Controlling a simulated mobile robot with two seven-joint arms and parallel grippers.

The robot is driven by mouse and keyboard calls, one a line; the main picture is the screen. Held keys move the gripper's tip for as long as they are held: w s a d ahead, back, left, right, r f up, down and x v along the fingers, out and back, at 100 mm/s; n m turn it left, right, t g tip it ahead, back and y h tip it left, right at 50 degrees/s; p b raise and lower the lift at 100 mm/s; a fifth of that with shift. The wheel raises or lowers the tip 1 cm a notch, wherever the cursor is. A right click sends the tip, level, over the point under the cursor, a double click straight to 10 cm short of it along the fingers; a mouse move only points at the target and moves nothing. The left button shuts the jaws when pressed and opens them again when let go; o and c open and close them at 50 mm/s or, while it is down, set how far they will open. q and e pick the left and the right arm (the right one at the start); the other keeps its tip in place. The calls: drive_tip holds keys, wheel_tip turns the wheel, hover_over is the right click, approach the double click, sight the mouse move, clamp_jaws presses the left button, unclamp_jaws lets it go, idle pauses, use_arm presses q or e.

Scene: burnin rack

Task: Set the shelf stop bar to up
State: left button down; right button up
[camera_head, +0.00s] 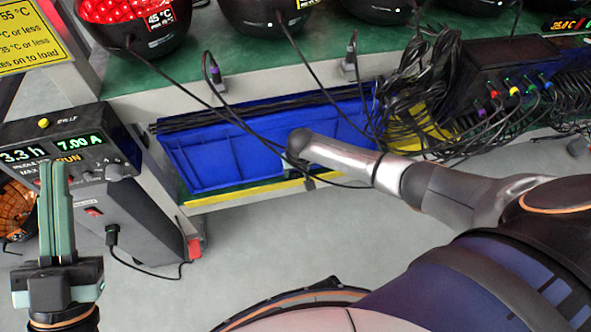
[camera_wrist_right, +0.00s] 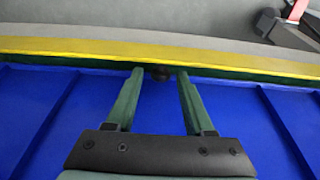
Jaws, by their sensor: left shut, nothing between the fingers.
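A yellow-edged bar (camera_head: 245,191) runs along the front of the low shelf, below the blue bin (camera_head: 210,160); it looks like the stop bar and lies low. In the right wrist view the yellow strip (camera_wrist_right: 80,48) crosses the top. A small dark knob (camera_wrist_right: 158,73) sits on its green edge, and it shows in the head view (camera_head: 309,184). My right gripper (camera_wrist_right: 158,75) is open, its fingertips on either side of the knob; contact cannot be told. In the head view my own arm hides most of it. My left gripper (camera_head: 57,168) is shut and empty, pointing up.
A power supply (camera_head: 85,170) stands at the left beside the rack. Black cables (camera_head: 340,110) hang across the blue bin and bunch at the right. Round dark vessels (camera_head: 270,15) stand on the green upper shelf. The grey floor in front is clear.

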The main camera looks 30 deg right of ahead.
sight(297, 179)
idle(0.3)
drive_tip(key=shift+s+r, duration=0.1)
drive_tip(key=shift+p+v, duration=0.9)
drive_tip(key=shift+v, duration=0.3)
use_arm(q)
drive_tip(key=w+a+f+n+g+y+p, duration=0.1)
drive_tip(key=w+f+n+g+y, duration=0.15)
drive_tip(key=f, duration=0.55)
drive_tip(key=w+f+n+g+y, duration=0.2)
drive_tip(key=f+n+g+y, duration=0.15)
drive_tip(key=f, duration=0.35)
use_arm(e)
drive_tip(key=shift+v, duration=1.25)
drive_tip(key=p+v, duration=0.2)
drive_tip(key=v, duration=0.1)
drive_tip(key=shift+r, duration=0.25)
use_arm(q)
drive_tip(key=s+f+g+y+p, duration=0.1)
drive_tip(key=s+f+g, duration=0.2)
drive_tip(key=f, duration=0.5)
drive_tip(key=s+f+n+g+y+p, duration=0.1)
drive_tip(key=s+f+g, duration=0.3)
drive_tip(key=f, duration=0.4)
drive_tip(key=shift+s+f, duration=0.25)
drive_tip(key=shift+s, duration=0.5)
use_arm(e)
drive_tip(key=v, duration=0.3)
drive_tip(key=shift+r, duration=0.4)
